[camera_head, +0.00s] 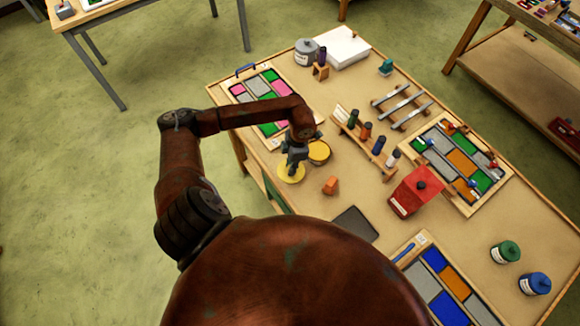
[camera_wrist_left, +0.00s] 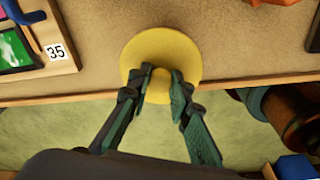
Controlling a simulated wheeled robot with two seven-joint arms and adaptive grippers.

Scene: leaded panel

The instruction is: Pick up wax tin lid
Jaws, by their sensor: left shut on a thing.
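The wax tin lid is a flat yellow disc (camera_head: 291,173) near the left edge of the workbench in the head view. It also shows in the left wrist view as a yellow disc (camera_wrist_left: 160,55) at the bench edge. My left gripper (camera_head: 294,164) is over the lid, and its fingers (camera_wrist_left: 161,84) are shut on a small part at the disc's middle, mostly hidden between the fingertips. The open wax tin (camera_head: 319,151), with yellow contents, stands just right of the gripper in the head view. I cannot tell whether the lid is off the bench. My right gripper is not in view.
An orange block (camera_head: 330,186) lies close to the lid. A rack of small bottles (camera_head: 366,134) and a red box (camera_head: 412,193) stand further right. A leaded panel numbered 35 (camera_wrist_left: 55,50) lies left of the lid in the wrist view. A dark mat (camera_head: 355,224) lies nearer me.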

